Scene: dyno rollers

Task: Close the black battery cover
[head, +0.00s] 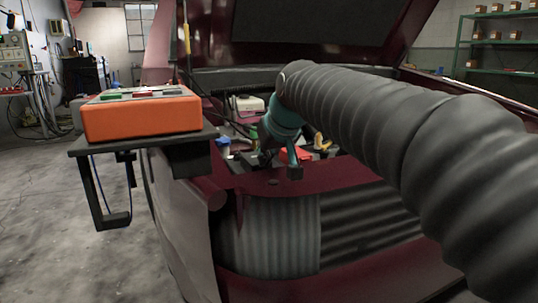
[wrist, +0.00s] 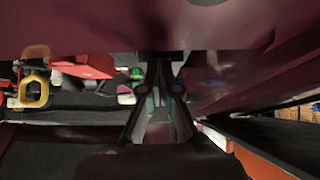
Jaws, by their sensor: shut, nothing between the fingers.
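My gripper (head: 285,158) hangs over the front of the engine bay, just behind the dark red front panel (head: 270,184) of the car. In the wrist view, my gripper's fingers (wrist: 160,75) come together with nothing held between them. I cannot pick out the black battery cover with certainty. Dark parts show around the gripper in the head view, and the gripper and arm hide much of the bay. A red part (head: 297,154) sits right beside the gripper; a red part also shows at left in the wrist view (wrist: 85,66).
The car's hood (head: 310,22) is raised. An orange box (head: 142,115) stands on a black shelf (head: 190,140) at left. A yellow loop handle (wrist: 36,90) and a white reservoir (head: 247,104) are in the engine bay. The floor at left is clear.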

